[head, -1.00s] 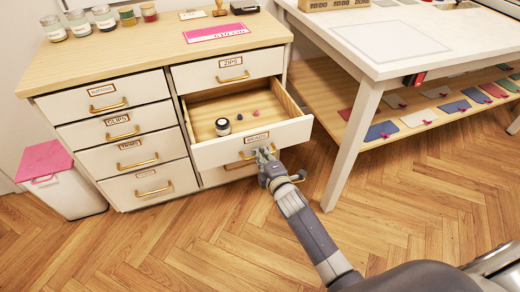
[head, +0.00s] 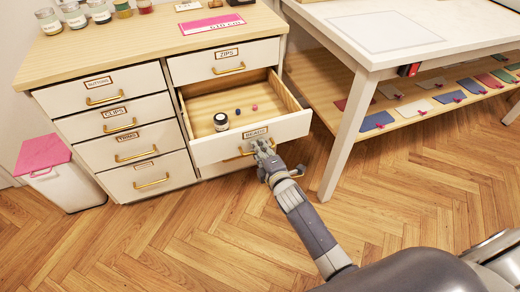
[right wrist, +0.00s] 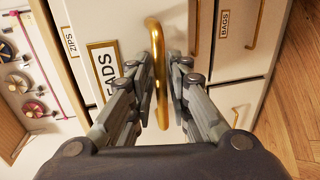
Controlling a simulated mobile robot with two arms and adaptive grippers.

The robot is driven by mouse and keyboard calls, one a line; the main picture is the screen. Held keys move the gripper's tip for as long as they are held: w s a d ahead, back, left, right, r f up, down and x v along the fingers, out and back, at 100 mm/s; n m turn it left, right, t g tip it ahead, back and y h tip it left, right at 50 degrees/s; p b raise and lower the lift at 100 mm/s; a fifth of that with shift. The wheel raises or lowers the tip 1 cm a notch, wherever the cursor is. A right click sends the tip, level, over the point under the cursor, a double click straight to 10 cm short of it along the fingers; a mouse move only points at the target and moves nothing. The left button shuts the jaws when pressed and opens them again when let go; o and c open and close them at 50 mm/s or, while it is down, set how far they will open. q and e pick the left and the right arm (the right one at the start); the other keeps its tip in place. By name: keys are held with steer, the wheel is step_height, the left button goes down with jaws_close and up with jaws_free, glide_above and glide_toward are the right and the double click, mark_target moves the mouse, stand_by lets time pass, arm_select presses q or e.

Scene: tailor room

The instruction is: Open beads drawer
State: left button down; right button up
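The beads drawer (head: 216,152) stands well out from the right column of the cabinet in the head view, below the zips drawer (head: 225,60). A small dark jar with a pale lid (head: 221,121) and several small beads (head: 254,107) lie inside it. My right gripper (head: 264,150) is at the drawer front. My left gripper is out of view.
A white table (head: 345,125) with a low wooden shelf of coloured swatches stands at the right; its near leg is close to my right arm. A white bin with a pink lid (head: 42,153) stands left of the cabinet (head: 110,58). The wooden floor in front is clear.

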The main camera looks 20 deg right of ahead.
steer(key=v, duration=1.2)
stand_by(0.4)
